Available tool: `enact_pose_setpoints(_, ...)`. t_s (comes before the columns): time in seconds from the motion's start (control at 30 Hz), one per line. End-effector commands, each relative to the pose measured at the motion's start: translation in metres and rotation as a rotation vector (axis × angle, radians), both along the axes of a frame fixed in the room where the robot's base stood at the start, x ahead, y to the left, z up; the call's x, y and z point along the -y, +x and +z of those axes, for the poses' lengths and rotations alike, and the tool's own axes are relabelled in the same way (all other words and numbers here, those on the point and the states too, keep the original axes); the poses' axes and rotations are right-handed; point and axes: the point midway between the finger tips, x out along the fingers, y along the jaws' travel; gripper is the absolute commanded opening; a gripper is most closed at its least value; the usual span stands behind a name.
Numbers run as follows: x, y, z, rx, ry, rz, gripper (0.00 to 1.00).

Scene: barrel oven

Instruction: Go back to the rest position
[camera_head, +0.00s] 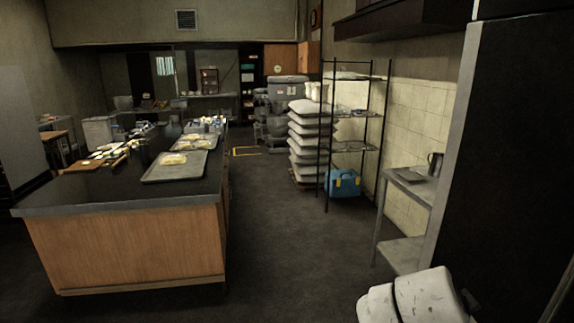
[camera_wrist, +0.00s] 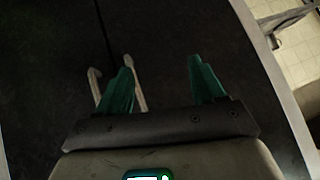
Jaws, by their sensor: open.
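My gripper (camera_wrist: 165,82) shows in the wrist view with its two green fingers apart and nothing between them. Behind the fingers is a dark, flat surface. A pale hooked bar (camera_wrist: 94,84) and another pale bar beside the left finger show there; I cannot tell what they belong to. In the head view, part of my white arm (camera_head: 430,296) shows at the bottom right, close to a large dark panel. The gripper itself is not visible in the head view.
A wooden island (camera_head: 140,245) with a dark top carries trays of dough (camera_head: 172,168) at the left. A wire rack (camera_head: 352,115), a blue box (camera_head: 344,183) and a metal side table (camera_head: 402,250) stand at the right. The floor between is clear.

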Motion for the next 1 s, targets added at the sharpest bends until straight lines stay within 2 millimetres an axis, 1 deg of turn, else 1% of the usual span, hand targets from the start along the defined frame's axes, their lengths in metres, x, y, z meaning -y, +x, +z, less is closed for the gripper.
enact_pose_setpoints(0.03,0.001,-0.019,-0.031,-0.076,0.014,0.065,0.68)
enact_pose_setpoints(0.07,0.001,-0.029,-0.046,-0.118,0.021,0.109,0.68)
enact_pose_setpoints(0.1,0.001,-0.043,-0.065,-0.172,0.033,0.168,0.68)
enact_pose_setpoints(0.17,0.0,-0.065,-0.092,-0.25,0.05,0.257,0.68)
enact_pose_setpoints(0.2,-0.001,-0.08,-0.109,-0.298,0.063,0.317,0.68)
enact_pose_setpoints(0.27,-0.003,-0.104,-0.132,-0.367,0.082,0.407,0.68)
enact_pose_setpoints(0.3,-0.004,-0.121,-0.147,-0.41,0.096,0.469,0.68)
enact_pose_setpoints(0.37,-0.007,-0.147,-0.166,-0.47,0.116,0.564,0.68)
enact_pose_setpoints(0.4,-0.01,-0.165,-0.178,-0.507,0.13,0.629,0.68)
enact_pose_setpoints(0.47,-0.014,-0.192,-0.194,-0.558,0.151,0.725,0.68)
enact_pose_setpoints(0.5,-0.017,-0.21,-0.203,-0.588,0.165,0.789,0.68)
enact_pose_setpoints(0.6,-0.025,-0.252,-0.22,-0.647,0.198,0.94,0.68)
enact_pose_setpoints(0.7,-0.032,-0.286,-0.23,-0.684,0.222,1.068,0.68)
enact_pose_setpoints(0.73,-0.035,-0.294,-0.232,-0.693,0.229,1.1,0.68)
enact_pose_setpoints(0.83,-0.039,-0.313,-0.235,-0.709,0.241,1.175,0.68)
enact_pose_setpoints(0.93,-0.042,-0.322,-0.236,-0.714,0.246,1.212,0.68)
enact_pose_setpoints(1.0,-0.042,-0.323,-0.237,-0.715,0.247,1.216,0.68)
